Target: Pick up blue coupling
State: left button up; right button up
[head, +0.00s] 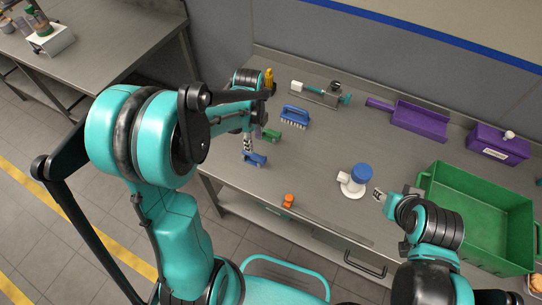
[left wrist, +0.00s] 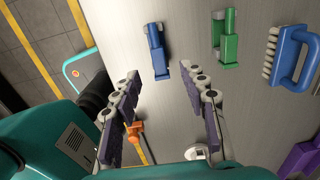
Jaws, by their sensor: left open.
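The blue coupling (head: 257,160) lies on the grey steel worktop near its left front edge. It also shows at the top middle of the left wrist view (left wrist: 156,54), in line with the gap between my left fingers and apart from them. My left gripper (head: 247,146) is open and empty, just above and beside the blue coupling. Its two purple-padded fingers (left wrist: 160,88) stand spread in the left wrist view. My right gripper (head: 380,196) is at the right, next to a white and blue object, its jaws too small to judge.
A green coupling (head: 272,135) lies close behind the blue one, with a blue brush (head: 295,116) beyond. An orange piece (head: 288,201) sits near the front edge. The white and blue object (head: 354,181), purple scoop (head: 418,120) and green crate (head: 480,176) stand further right.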

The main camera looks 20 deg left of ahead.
aim_at(257, 156)
pick_arm(q)
notch_tip(257, 156, down, 3)
jog(key=shift+d+b, duration=0.1)
jog(key=shift+b, duration=0.4)
jog(key=f, duration=0.1)
jog(key=f+b, duration=0.2)
jog(key=f, duration=0.1)
jog(key=shift+s+d+f, duration=0.1)
jog(key=shift+s+d, duration=0.1)
jog(key=shift+d, duration=0.05)
jog(key=shift+f, duration=0.45)
jog(key=shift+r, duration=0.1)
jog(key=shift+c, duration=0.9)
grip_shut()
